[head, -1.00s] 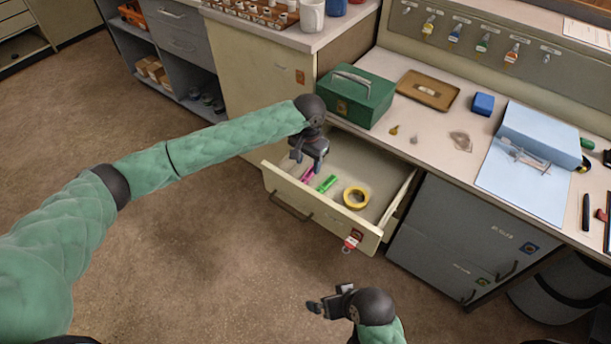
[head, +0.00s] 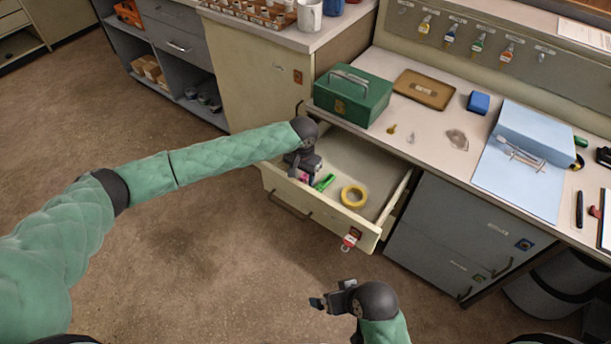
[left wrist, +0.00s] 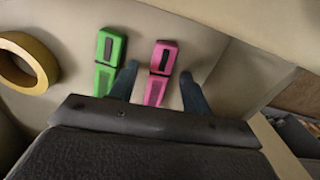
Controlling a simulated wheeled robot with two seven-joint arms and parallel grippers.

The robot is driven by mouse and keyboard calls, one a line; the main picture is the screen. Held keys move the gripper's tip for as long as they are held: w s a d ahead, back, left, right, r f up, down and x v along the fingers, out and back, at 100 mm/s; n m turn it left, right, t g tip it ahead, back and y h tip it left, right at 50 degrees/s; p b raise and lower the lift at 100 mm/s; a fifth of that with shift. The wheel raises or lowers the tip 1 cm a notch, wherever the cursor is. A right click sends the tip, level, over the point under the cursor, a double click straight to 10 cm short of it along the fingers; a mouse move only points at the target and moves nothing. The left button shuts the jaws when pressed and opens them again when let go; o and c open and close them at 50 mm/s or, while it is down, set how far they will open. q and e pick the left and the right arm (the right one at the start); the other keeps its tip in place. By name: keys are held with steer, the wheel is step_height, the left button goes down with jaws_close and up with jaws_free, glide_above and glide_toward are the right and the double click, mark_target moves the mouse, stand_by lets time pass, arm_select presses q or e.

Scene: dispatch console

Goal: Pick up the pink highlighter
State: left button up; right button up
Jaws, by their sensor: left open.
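The pink highlighter (left wrist: 160,72) lies on the floor of the open drawer (head: 370,158). In the head view only a small bit of it (head: 304,178) shows beside my left gripper (head: 298,174). In the left wrist view my left gripper (left wrist: 158,86) is open, with one finger on each side of the pink highlighter. The green highlighter (left wrist: 108,62) lies to its left, close to the left finger; it also shows in the head view (head: 325,182). My right gripper (head: 326,303) is in front of the drawer, away from it; its jaw state is unclear.
A yellow tape roll (head: 354,196) lies in the drawer right of the highlighters. The drawer's front wall (head: 323,212) and side walls surround the left gripper. A green metal box (head: 352,96) stands on the counter (head: 425,140) above. A red tag hangs at the drawer's front corner.

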arm_select(q)
steer(key=shift+f, duration=0.1)
steer(key=shift+c, duration=0.5)
jaws_close()
